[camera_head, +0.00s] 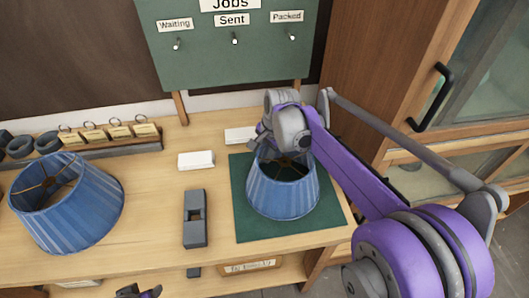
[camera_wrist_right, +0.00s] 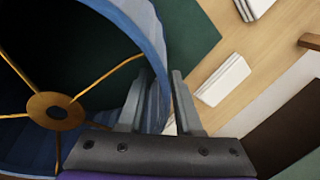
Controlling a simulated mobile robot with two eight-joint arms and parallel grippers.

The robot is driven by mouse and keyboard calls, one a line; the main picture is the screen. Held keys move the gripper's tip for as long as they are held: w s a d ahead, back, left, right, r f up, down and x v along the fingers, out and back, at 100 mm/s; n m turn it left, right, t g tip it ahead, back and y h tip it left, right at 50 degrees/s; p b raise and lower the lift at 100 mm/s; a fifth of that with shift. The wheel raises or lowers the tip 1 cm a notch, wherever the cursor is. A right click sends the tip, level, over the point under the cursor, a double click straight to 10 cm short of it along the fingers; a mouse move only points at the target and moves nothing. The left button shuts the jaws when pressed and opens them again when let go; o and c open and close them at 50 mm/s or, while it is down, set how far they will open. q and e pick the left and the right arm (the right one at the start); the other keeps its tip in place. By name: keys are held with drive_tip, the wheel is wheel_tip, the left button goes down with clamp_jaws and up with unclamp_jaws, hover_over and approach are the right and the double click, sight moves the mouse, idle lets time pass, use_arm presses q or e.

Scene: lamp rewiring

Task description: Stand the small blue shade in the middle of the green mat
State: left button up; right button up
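The small blue shade (camera_head: 283,195) is upright, wide end down, over the green mat (camera_head: 250,228), near its middle. Whether its lower rim touches the mat is hard to tell. My right gripper (camera_head: 262,140) is at the shade's far upper rim. In the right wrist view its fingers (camera_wrist_right: 160,95) straddle the pleated wall of the shade (camera_wrist_right: 155,35), one inside and one outside, and look closed on it. The brass ring and spokes (camera_wrist_right: 55,110) show inside the shade.
A larger blue shade (camera_head: 75,215) stands at the left of the bench. A grey block with a slot (camera_head: 195,218) lies left of the mat. White boxes (camera_head: 196,160) lie behind. A tagged rack (camera_head: 110,140) and a green jobs board (camera_head: 235,60) are at the back.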

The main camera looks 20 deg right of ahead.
drive_tip(key=shift+r, duration=0.1)
drive_tip(key=p+v, duration=0.1)
drive_tip(key=v, duration=1.1)
drive_tip(key=shift+s, duration=0.1)
